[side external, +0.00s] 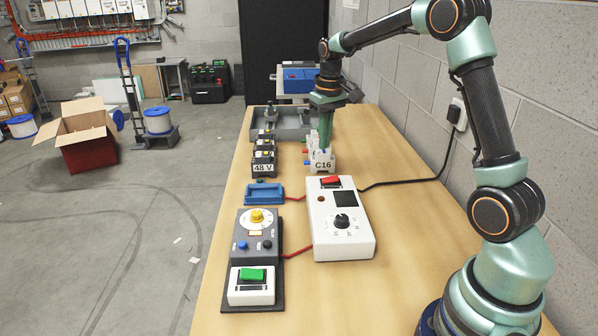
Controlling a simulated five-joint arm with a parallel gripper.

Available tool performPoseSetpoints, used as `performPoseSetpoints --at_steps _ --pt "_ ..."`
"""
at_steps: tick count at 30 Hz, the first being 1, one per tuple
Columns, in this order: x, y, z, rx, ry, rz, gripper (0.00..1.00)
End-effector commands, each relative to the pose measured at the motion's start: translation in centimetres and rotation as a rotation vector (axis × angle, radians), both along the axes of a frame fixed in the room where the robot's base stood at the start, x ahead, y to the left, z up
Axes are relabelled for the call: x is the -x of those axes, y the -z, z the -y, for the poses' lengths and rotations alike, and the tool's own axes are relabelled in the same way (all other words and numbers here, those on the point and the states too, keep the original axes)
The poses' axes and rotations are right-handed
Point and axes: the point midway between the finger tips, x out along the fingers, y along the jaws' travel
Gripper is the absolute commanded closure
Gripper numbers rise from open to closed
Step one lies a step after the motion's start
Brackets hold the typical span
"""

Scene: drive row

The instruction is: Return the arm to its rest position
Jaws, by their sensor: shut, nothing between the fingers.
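My gripper (325,132) is at the far part of the workbench, pointing down. Its fingers are shut and reach down at the white blocks labelled C16 (322,165). I cannot tell whether the fingertips touch a block. My arm reaches out from its base at the lower right, arched high over the bench.
The wooden workbench (408,215) holds a white box with a red switch (343,240), a grey control panel with a yellow knob (257,240), a blue tray (264,195), black 48 V blocks (263,163) and a grey tray (292,133). A black cable runs to the wall socket (456,112). The bench's right side is mostly clear.

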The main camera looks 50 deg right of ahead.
Motion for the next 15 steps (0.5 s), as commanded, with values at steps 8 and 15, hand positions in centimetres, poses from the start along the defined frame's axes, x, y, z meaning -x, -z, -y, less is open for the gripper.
performPoseSetpoints --at_steps 8,15 --pt "4.0 -5.6 -6.4 0.034 -0.070 0.127 1.00" --pt "8.7 -7.8 -11.0 0.047 -0.127 0.234 1.00"
